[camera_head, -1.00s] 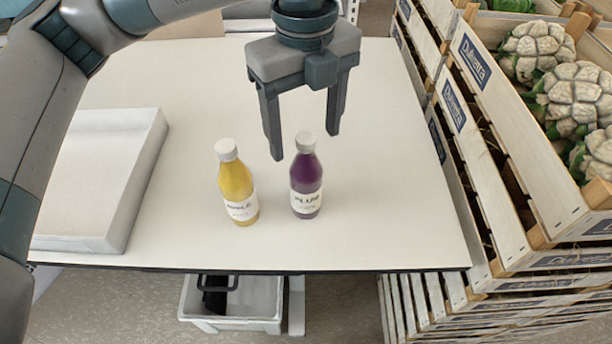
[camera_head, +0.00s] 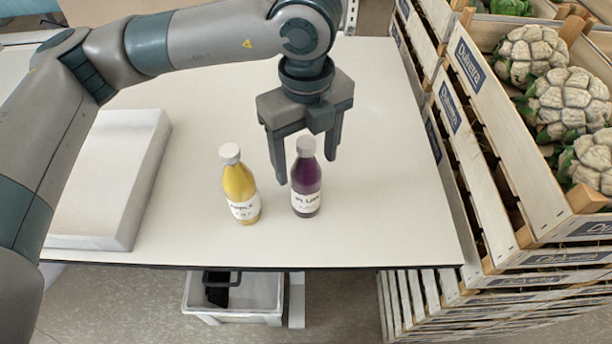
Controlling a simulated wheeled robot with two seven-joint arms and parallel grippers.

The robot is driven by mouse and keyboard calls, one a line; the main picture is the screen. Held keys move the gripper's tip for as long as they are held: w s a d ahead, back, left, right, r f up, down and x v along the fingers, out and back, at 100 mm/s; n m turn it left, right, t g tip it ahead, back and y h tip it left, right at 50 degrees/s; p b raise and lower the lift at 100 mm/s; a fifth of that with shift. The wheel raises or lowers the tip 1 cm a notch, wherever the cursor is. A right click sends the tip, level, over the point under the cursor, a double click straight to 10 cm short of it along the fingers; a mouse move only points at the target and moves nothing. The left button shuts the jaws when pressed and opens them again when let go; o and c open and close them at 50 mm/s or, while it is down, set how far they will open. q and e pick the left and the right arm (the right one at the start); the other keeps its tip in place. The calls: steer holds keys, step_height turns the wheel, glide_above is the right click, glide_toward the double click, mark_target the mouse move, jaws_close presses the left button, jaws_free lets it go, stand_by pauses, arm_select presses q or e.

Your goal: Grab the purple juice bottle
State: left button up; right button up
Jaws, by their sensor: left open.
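The purple juice bottle (camera_head: 306,187) stands upright on the white table. My left gripper (camera_head: 306,168) is open and points down at the bottle's upper part. One finger shows to the left of the bottle and the other to the right, near the cap. I cannot tell whether the fingers are around the bottle or behind it. Nothing is held. My right gripper is not in view.
A yellow juice bottle (camera_head: 239,186) stands upright just left of the purple one. A white block-like box (camera_head: 105,180) lies on the table (camera_head: 390,235) at the left. Wooden crates (camera_head: 490,150) with cauliflowers (camera_head: 565,100) line the right edge. A grey bin (camera_head: 235,300) sits below the front edge.

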arm_select(q)
steer(key=shift+f, duration=0.85)
steer(key=shift+c, duration=0.2)
jaws_close()
steer(key=shift+r, duration=0.2)
